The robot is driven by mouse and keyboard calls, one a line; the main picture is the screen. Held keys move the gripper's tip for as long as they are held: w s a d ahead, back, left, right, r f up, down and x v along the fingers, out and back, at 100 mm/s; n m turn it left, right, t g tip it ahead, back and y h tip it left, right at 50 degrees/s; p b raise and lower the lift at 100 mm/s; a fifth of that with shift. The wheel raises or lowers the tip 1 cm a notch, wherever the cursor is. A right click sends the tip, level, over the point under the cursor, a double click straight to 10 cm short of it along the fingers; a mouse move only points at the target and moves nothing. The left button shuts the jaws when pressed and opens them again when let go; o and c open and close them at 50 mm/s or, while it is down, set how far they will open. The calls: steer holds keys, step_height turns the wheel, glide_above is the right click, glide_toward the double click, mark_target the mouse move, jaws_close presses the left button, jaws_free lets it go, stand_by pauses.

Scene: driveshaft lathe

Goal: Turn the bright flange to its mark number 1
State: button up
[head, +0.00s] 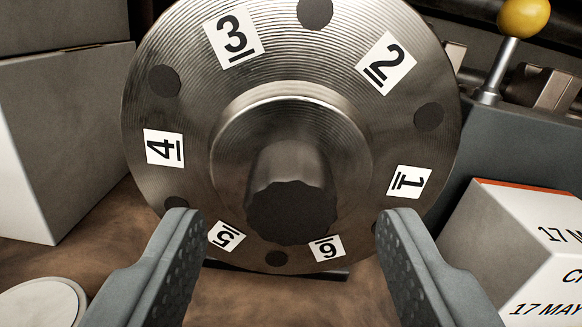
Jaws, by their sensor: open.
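The bright flange (185,115) is a ridged metal disc that fills the upper middle of the head view, with a raised hub and a dark central stub (290,205). White labels 1 to 6 ring its face. Label 1 (409,182) is at the right, tilted. Label 2 (386,63) is upper right, 3 (233,37) upper left, 4 (164,147) left, 5 (226,236) lower left, 6 (326,248) lower right. Several dark holes lie between the labels. My gripper (285,240) is open, its fingers apart in front of the flange's lower part. Nothing shows between its pads except the flange behind.
A yellow-knobbed lever (524,17) stands at the upper right on a grey housing (500,140). A white box with red edge and printed dates (490,225) is at the right. Grey-white boxes (70,130) stand left. A round white lid (42,303) sits lower left on the brown surface (100,232).

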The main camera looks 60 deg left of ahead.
steer(key=shift+x, duration=0.8)
jaws_close()
